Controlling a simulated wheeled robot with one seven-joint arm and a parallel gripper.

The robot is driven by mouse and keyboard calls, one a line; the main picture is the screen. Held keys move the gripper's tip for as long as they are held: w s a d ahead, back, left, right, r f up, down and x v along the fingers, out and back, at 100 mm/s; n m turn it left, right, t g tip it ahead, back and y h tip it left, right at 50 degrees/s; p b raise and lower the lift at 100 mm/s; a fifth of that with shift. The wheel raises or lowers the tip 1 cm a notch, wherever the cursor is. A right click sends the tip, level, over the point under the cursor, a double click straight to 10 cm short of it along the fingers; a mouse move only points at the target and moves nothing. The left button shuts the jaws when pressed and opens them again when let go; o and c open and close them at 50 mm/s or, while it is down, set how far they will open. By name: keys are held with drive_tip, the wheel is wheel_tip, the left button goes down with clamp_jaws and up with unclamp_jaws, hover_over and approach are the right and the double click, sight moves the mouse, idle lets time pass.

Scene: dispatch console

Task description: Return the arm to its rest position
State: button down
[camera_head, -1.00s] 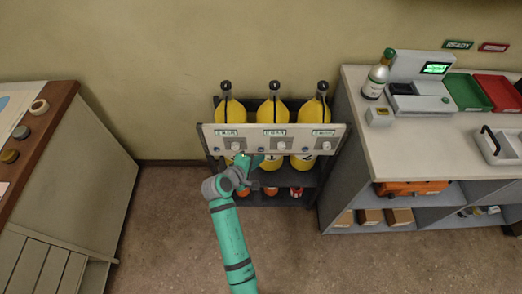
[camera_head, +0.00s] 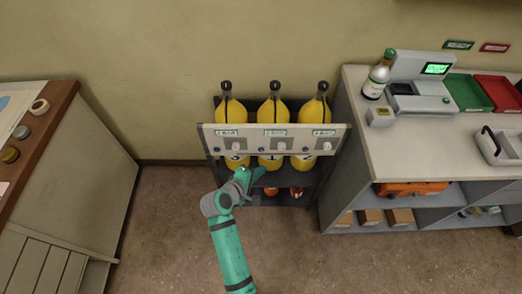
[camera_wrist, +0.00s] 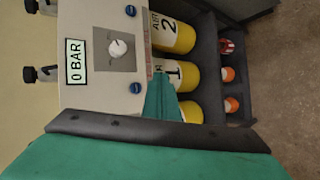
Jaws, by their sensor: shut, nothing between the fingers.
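My gripper (camera_head: 254,176) is at the end of my teal arm in the head view, in front of the rack's lower part and below the white panel (camera_head: 255,144). It is shut and empty. In the wrist view the shut teal fingers (camera_wrist: 161,100) point toward the yellow cylinders, with the panel (camera_wrist: 92,75) on the left; a gap to the cylinders cannot be judged there. The panel carries several knobs and small labels; one label (camera_wrist: 76,62) reads "0 BAR". My arm is extended forward, not folded.
Three yellow cylinders (camera_head: 275,111) stand in the dark rack (camera_head: 307,186), with small orange items on its lower shelf. A counter (camera_head: 430,142) with a bottle, a device and trays is on the right. A wooden-topped cabinet (camera_head: 88,170) is at left. Floor between is clear.

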drive_tip(key=shift+a, duration=0.15)
drive_tip(key=s+a+f+m+t+y, duration=0.1)
drive_tip(key=s+f+m+y, duration=0.15)
drive_tip(key=s, duration=0.75)
drive_tip(key=s+a+f+m+t+y, duration=0.1)
drive_tip(key=s+f+y, duration=0.2)
drive_tip(key=s, duration=0.6)
drive_tip(key=s+d+r+m+t+y, duration=0.1)
drive_tip(key=s+r+m+t, duration=0.3)
drive_tip(key=s+r+m, duration=0.5)
drive_tip(key=s+d+r, duration=0.1)
drive_tip(key=s+r, duration=0.6)
drive_tip(key=shift+s+d+r, duration=0.2)
drive_tip(key=shift+s+d, duration=0.1)
drive_tip(key=shift+d, duration=0.1)
drive_tip(key=shift+w, duration=0.1)
drive_tip(key=c, duration=2.5)
unclamp_jaws()
